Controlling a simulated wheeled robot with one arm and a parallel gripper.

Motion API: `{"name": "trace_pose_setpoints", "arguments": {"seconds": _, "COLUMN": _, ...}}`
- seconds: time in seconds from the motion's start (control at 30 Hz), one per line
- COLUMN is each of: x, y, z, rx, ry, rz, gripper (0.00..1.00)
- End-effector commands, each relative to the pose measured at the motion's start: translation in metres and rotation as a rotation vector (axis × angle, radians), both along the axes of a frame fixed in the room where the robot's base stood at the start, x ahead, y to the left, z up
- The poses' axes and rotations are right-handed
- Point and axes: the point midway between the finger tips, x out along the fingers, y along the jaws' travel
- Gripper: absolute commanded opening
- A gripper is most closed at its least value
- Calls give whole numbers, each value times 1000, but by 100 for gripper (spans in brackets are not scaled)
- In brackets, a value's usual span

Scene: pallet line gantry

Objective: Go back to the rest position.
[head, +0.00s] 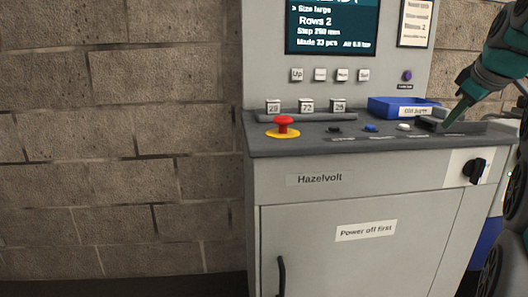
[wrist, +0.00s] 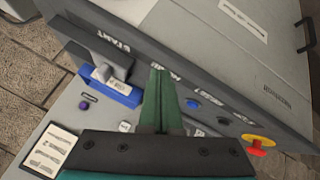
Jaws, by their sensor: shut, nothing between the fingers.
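My gripper (head: 452,122) is at the right of the head view, its green fingers pointing down and to the left over the console's sloping top. In the wrist view the fingers (wrist: 157,75) are together with nothing between them. They are just beside a dark grey block (head: 428,125), which also shows in the wrist view (wrist: 103,58) near a label reading START. I cannot tell whether the fingertips touch the console.
The grey Hazelvolt console (head: 350,185) carries a red emergency stop (head: 283,124), small buttons (head: 371,128), a blue tray (head: 400,106), a screen (head: 333,25) and a black rotary switch (head: 473,171). A block wall (head: 120,140) stands behind at left.

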Motion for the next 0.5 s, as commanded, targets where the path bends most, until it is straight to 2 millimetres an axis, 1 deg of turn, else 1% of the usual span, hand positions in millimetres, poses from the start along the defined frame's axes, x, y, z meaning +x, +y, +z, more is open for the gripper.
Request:
{"name": "trace_pose_setpoints", "arguments": {"seconds": 0.03, "x": 0, "y": 9, "z": -6, "rx": 19, "ry": 12, "rz": -4, "gripper": 0}}
{"name": "trace_pose_setpoints", "arguments": {"seconds": 0.17, "x": -2, "y": 35, "z": -27, "rx": 80, "ry": 51, "rz": -29, "gripper": 0}}
{"name": "trace_pose_setpoints", "arguments": {"seconds": 0.27, "x": -7, "y": 62, "z": -51, "rx": 141, "ry": 101, "rz": -52, "gripper": 0}}
{"name": "trace_pose_setpoints", "arguments": {"seconds": 0.43, "x": -29, "y": 116, "z": -103, "rx": 239, "ry": 212, "rz": -111, "gripper": 0}}
{"name": "trace_pose_setpoints", "arguments": {"seconds": 0.5, "x": -42, "y": 138, "z": -124, "rx": 270, "ry": 260, "rz": -139, "gripper": 0}}
